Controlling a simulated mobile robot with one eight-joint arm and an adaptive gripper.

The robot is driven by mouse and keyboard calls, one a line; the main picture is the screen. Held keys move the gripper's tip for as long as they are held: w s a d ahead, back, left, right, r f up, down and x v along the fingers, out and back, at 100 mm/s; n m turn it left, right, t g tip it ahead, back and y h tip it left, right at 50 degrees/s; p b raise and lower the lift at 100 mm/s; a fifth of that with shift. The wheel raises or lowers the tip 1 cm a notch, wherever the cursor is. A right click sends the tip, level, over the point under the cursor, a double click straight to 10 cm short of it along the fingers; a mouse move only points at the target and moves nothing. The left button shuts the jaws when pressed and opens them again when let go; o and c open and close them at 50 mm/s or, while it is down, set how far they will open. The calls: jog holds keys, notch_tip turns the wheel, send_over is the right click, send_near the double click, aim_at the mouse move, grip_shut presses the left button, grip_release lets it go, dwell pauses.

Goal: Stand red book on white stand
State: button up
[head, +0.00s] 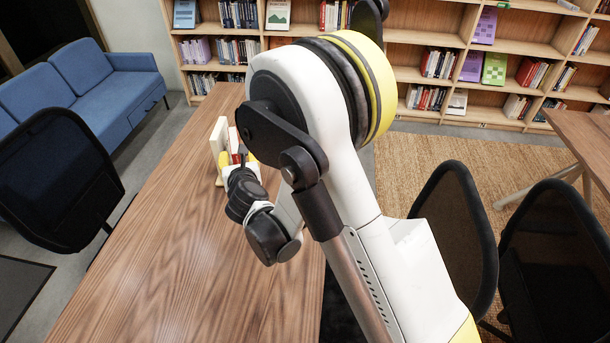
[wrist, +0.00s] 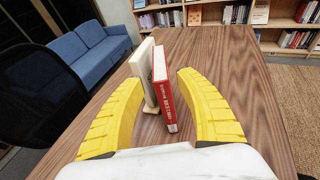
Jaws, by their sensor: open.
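The red book (wrist: 165,88) stands upright, leaning slightly, with its spine toward me in the wrist view. It is against the right side of the white stand (wrist: 144,72), whose pale foot shows at the book's base. In the head view the white stand (head: 219,140) is on the wooden table, and a sliver of the red book (head: 234,143) shows beside it. My gripper (wrist: 160,85) is open, with its yellow fingers on either side of the stand and book. I see a gap between the right finger and the book. My arm hides part of the book in the head view.
The wooden table (head: 150,255) is clear around the stand. A blue sofa (head: 75,85) and a black chair (head: 58,180) are on the left. Bookshelves (head: 420,75) line the back. More black chairs (head: 455,225) stand at the right.

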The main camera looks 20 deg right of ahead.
jog(key=s+d+r+m+g+h, duration=0.2)
jog(key=s+d+r+m, duration=0.2)
jog(key=d+r+m, duration=0.5)
jog(key=s+d+r+m+g, duration=0.1)
jog(key=s+d+m+g, duration=0.1)
jog(key=s+d+m, duration=0.3)
jog(key=s+d+r+m+g, duration=0.1)
jog(key=s+d+m, duration=0.4)
jog(key=s+m, duration=0.8)
jog(key=shift+s+r+m+g, duration=0.15)
jog(key=shift+r+m+g, duration=0.2)
jog(key=shift+r, duration=0.4)
jog(key=shift+o, duration=1.1)
jog(key=s+f+m+g+y, duration=0.1)
jog(key=s+m, duration=0.7)
jog(key=s, duration=0.2)
jog(key=shift+d+f+g, duration=0.15)
jog(key=shift+d+g, duration=0.15)
jog(key=shift+g, duration=0.05)
jog(key=shift+s+f+m, duration=0.1)
jog(key=shift+s+m, duration=0.15)
jog(key=shift+s, duration=0.05)
